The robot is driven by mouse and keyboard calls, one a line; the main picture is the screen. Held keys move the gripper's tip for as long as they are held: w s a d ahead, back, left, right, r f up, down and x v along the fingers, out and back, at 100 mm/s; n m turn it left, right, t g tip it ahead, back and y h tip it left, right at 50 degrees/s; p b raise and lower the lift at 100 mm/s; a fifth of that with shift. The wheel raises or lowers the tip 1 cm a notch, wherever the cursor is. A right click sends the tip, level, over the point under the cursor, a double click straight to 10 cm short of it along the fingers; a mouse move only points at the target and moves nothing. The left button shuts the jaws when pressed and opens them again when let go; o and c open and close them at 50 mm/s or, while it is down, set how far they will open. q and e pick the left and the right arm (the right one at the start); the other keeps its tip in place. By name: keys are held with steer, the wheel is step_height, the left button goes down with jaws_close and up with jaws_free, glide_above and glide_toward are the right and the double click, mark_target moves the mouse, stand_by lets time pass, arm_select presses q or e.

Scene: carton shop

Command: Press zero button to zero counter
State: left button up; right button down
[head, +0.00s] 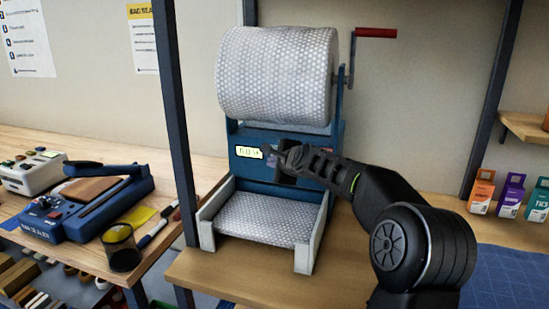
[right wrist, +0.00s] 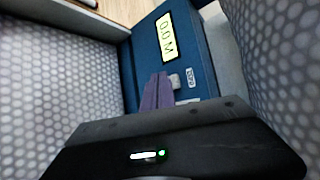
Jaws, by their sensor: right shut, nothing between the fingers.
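The blue bubble-wrap dispenser (head: 262,140) stands on the wooden bench with a lit counter display (head: 249,152) on its front. In the right wrist view the display (right wrist: 167,38) reads 0.0 M. A small pale button (right wrist: 174,81) sits below it beside a small label (right wrist: 190,77), too small to read surely. My right gripper (head: 273,158) is at the front panel, just right of the display, shut and empty. Its fingertips (right wrist: 161,78) are right beside the button; I cannot tell whether they touch it. My left gripper is not in view.
A large bubble-wrap roll (head: 275,75) with a red-handled crank (head: 376,33) sits above the panel. A bubble-wrap sheet (head: 262,217) lies in the tray below. A dark post (head: 174,115) stands left. A blue bag sealer (head: 75,212) and pen cup (head: 121,248) are on the left bench.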

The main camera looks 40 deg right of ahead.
steer(key=shift+s+a, duration=0.1)
steer(key=shift+a, duration=0.1)
steer(key=shift+a, duration=0.1)
steer(key=s+a+p, duration=0.1)
steer(key=a+p, duration=0.1)
steer(key=s+a+p, duration=0.1)
steer(key=s+a, duration=0.1)
steer(key=shift+p, duration=0.35)
steer(key=shift+w, duration=0.1)
stand_by(0.8)
